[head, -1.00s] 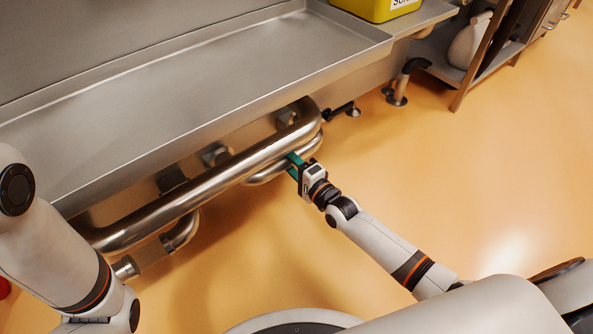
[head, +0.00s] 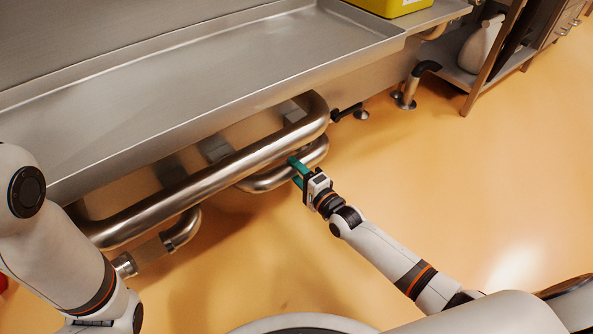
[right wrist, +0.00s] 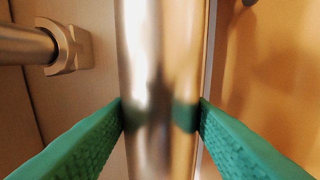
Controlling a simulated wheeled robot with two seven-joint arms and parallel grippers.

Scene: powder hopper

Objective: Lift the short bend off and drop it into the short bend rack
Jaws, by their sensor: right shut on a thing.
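A curved steel pipe, which I take for the short bend (head: 262,183), sits low under the steel tray table, beneath a longer, thicker pipe. My right gripper (head: 297,168) has its green fingers shut on this bend near its right-hand curve. In the right wrist view the shiny pipe (right wrist: 160,90) runs upright between the two green fingers (right wrist: 160,118), which touch its sides. The thicker pipe hides part of the bend, and I cannot tell whether its ends are free. My left arm shows at the left, but its gripper is out of view. No rack is recognisable.
The long thick pipe (head: 215,183) runs close above the bend. A small elbow (head: 183,230) with a fitting shows at lower left. The steel tray (head: 190,85) overhangs from above. A yellow bin (head: 390,5) stands at the back. The orange floor at right is open.

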